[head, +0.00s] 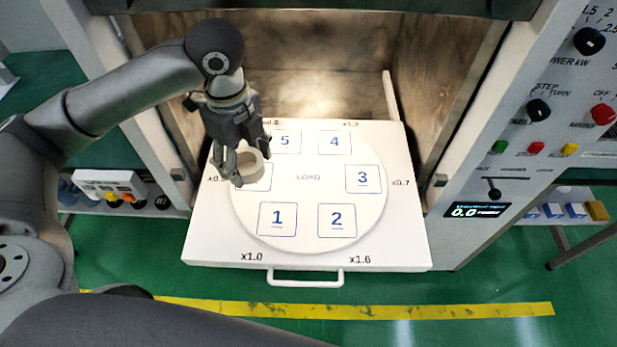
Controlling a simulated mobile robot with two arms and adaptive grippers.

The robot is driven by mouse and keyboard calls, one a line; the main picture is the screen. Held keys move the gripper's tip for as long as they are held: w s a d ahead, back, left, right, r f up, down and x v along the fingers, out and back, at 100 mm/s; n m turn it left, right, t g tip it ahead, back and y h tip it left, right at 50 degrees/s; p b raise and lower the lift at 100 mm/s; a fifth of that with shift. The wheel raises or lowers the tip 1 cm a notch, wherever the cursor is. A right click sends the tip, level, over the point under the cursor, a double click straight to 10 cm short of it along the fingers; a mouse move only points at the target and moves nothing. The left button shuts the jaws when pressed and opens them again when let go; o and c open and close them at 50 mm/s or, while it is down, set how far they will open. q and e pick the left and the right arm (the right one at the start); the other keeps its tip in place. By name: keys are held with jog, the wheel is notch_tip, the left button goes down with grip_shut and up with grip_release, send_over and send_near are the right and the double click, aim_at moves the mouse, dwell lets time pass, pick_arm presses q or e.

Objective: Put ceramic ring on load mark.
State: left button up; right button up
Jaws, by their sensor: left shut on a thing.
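The ceramic ring (250,167) is a small beige ring at the left part of the round white turntable (310,239). My left gripper (246,170) is shut on the ring from above, over the numbered square left of the centre. I cannot tell whether the ring touches the plate or is just above it. The LOAD mark (308,178) is printed in the middle of the turntable, to the right of the ring, and is bare. My right gripper is not in view.
The turntable lies on a white pulled-out tray (400,235) with a front handle (305,283). Numbered squares surround LOAD and appear empty. The oven cavity (320,80) is open behind. A control panel (545,110) stands at the right.

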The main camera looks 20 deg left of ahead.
pick_arm(q)
jog(key=shift+w+a+m, duration=0.1)
jog(key=shift+a+m, duration=0.1)
jog(key=shift+m, duration=0.6)
jog(key=shift+w+f, duration=0.1)
jog(key=shift+w+d+m, duration=0.25)
jog(key=shift+m, duration=0.05)
jog(key=w+d+f+p, duration=0.2)
jog(key=w+d+f, duration=0.2)
jog(key=w+d, duration=0.25)
send_over(308, 177)
jog(key=s, duration=0.1)
jog(key=f, duration=0.4)
jog(key=shift+a+f+p, duration=0.15)
jog(key=shift+a+p, duration=0.15)
jog(key=shift+w+d+f, duration=0.35)
jog(key=shift+w+f, duration=0.1)
jog(key=shift+f, duration=0.3)
notch_tip(308, 177, down, 2)
jog(key=shift+f+p, duration=0.1)
jog(key=shift+p, duration=0.55)
jog(key=shift+f, duration=0.45)
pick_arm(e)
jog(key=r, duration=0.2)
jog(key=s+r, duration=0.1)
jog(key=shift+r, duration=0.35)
pick_arm(q)
jog(key=shift+f, duration=0.1)
